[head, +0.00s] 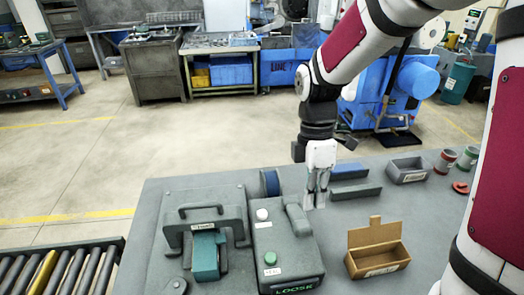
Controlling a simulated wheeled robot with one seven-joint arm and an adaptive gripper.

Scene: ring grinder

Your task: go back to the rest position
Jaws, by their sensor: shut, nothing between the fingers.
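My gripper (317,189) points down above the grey table (330,225), with its fingers together and nothing held. It hangs just right of the grey grinder box and near the long grey-blue bars. The grey box (285,245) carries a white button (262,214), a green button (270,258) and a handle (298,216). Left of it stands a grey machine (174,238) with a teal block (205,256) under its arch. My arm comes down from the upper right.
An open cardboard box (377,262) stands right of the grey box. A grey bin (406,170), small cups (445,160) and a red ring (461,187) are at the right. A roller conveyor (65,272) is at lower left.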

